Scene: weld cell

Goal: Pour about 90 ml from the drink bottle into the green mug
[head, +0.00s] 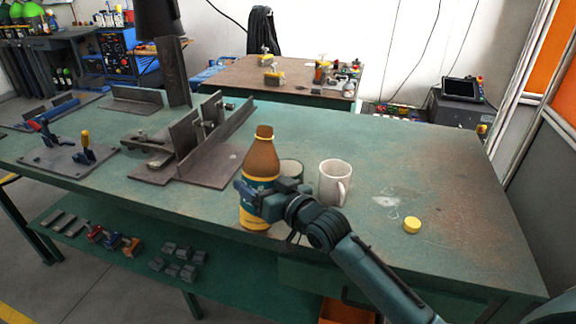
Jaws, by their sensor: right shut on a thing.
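The drink bottle (262,160) is brown with a yellow and dark label and looks upright, its top uncapped. My right gripper (258,198) is shut around its lower half. The bottle's base is near the table's front edge; I cannot tell whether it touches the table. My left gripper is not in view.
A whitish mug (333,183) stands right of the green mug, close to my right arm. A yellow cap (412,225) lies farther right on the green table (440,180). Steel fixtures (205,140) and clamps fill the left side. The table's right part is mostly clear.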

